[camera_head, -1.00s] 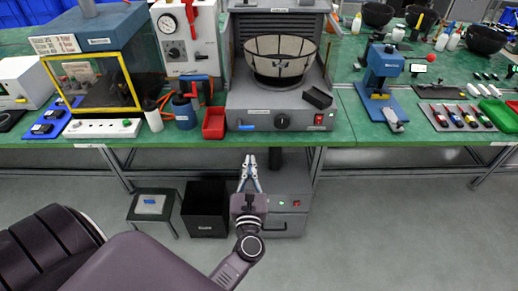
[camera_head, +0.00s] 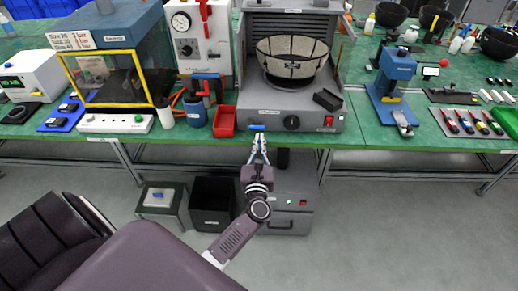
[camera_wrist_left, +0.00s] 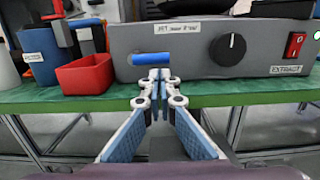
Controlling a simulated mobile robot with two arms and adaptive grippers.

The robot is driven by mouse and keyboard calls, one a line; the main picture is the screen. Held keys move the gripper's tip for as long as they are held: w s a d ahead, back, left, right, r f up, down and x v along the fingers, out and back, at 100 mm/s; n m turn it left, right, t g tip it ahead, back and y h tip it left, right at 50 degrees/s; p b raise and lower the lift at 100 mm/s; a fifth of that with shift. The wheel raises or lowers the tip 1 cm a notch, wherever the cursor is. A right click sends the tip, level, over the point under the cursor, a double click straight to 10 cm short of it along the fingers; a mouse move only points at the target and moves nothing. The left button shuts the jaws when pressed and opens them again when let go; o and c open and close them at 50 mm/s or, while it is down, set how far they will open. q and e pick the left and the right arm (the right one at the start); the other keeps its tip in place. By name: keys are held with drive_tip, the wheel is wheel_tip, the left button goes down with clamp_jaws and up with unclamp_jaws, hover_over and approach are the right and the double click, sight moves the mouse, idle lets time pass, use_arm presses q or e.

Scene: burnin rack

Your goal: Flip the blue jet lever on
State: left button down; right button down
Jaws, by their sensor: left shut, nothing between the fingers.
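The blue jet lever (camera_head: 257,127) is a short blue bar on the lower left front of the grey machine (camera_head: 268,119). In the left wrist view the lever (camera_wrist_left: 149,58) lies level, left of the black knob (camera_wrist_left: 228,48), under a label. My left gripper (camera_head: 258,148) is shut and empty, just below and in front of the lever. In the left wrist view its fingertips (camera_wrist_left: 152,75) meet just under the lever's right part; I cannot tell whether they touch it. My right gripper is not in view.
A red bin (camera_head: 224,122) stands left of the machine, and a blue cup (camera_head: 196,112) beside it. A red switch (camera_head: 328,121) sits right of the knob. A mesh bowl (camera_head: 292,57) and black tray (camera_head: 327,99) are on the machine. The green table edge (camera_head: 380,138) runs below.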

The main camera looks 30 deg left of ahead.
use_arm(q)
drive_tip(key=shift+w+a, duration=0.3)
drive_tip(key=shift+w, duration=0.2)
drive_tip(key=shift+d+r+n+b, duration=0.1)
drive_tip(key=shift+n+b, duration=0.2)
drive_tip(key=shift+b, duration=0.05)
drive_tip(key=shift+r+n+b, duration=0.1)
drive_tip(key=shift+n+b, duration=0.3)
drive_tip(key=shift+n, duration=0.1)
